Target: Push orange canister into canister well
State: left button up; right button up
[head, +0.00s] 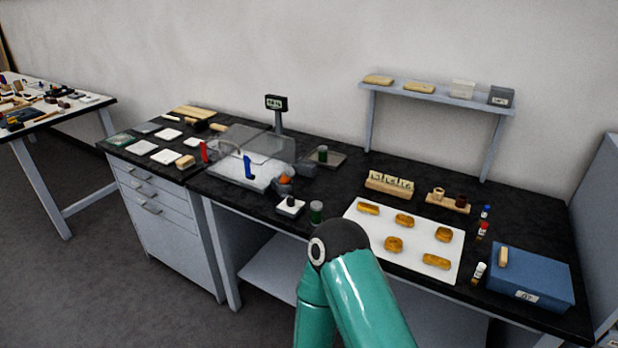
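A small orange object (285,181), which may be the orange canister, shows at the right front of a clear-covered station (255,143) on the black bench. It sits against a dark grey rounded part (281,171). It is too small to tell whether it is in a well, and I cannot make out the canister well. Neither of my grippers shows. Only bent teal links of one of my arms, with a dark joint, rise at the bottom centre, in front of the bench.
A blue upright piece (248,167) and a red one (204,151) stand near the station.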

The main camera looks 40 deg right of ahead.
aim_at(285, 189)
jog(key=z, duration=0.6)
jog(key=i, duration=0.7)
jog(key=z, duration=0.15)
